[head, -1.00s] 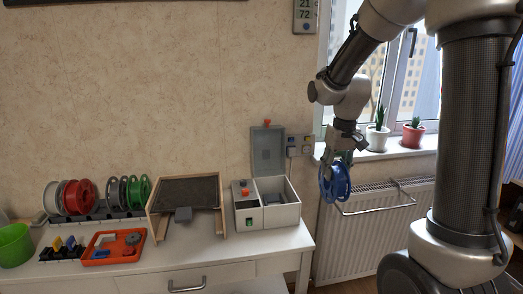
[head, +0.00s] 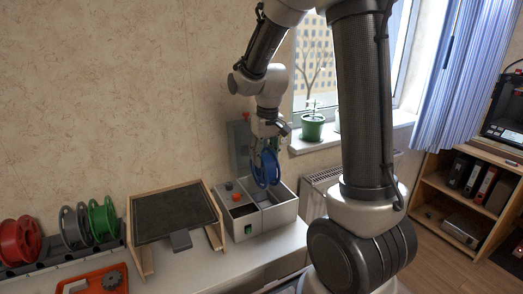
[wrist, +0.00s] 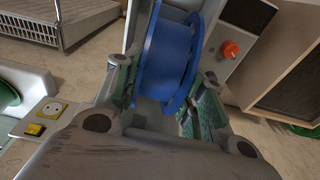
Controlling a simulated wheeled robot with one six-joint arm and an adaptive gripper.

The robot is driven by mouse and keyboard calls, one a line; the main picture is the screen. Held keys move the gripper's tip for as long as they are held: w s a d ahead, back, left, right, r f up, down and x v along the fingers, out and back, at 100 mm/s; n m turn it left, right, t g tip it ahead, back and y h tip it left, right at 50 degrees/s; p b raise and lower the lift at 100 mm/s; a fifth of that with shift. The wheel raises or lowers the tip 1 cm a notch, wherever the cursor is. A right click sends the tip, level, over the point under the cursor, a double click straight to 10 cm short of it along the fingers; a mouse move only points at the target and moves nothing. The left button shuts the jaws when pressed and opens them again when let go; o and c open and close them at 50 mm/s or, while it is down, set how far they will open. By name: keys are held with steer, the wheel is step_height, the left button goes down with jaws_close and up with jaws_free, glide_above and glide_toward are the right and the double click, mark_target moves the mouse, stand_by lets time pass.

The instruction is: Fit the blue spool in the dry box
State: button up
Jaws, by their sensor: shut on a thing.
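The blue spool (head: 266,169) is held upright in my gripper (head: 268,143), above the open right compartment of the dry box (head: 270,218). In the wrist view the blue spool (wrist: 168,60) sits between the two fingers, which are shut on it. The box's pale interior shows partly below it. The box's grey lid (head: 238,150) stands open at the back. Whether the spool's lower edge is inside the rim or just above it, I cannot tell.
A red knob (head: 236,197) stands on the box's left part. A wooden-framed dark panel (head: 175,212) is left of the box. A red spool (head: 19,240), grey spool (head: 75,226) and green spool (head: 102,218) stand on a rack at the far left. A radiator (head: 322,176) is at right.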

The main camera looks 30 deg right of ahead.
mark_target(266, 159)
steer(key=shift+f, duration=3.8)
steer(key=o, duration=1.3)
steer(key=shift+c, duration=0.2)
steer(key=shift+s, duration=0.1)
steer(key=r, duration=0.4)
steer(key=s+r, duration=0.1)
steer(key=r, duration=0.7)
steer(key=shift+s, duration=0.2)
steer(key=shift+f, duration=0.1)
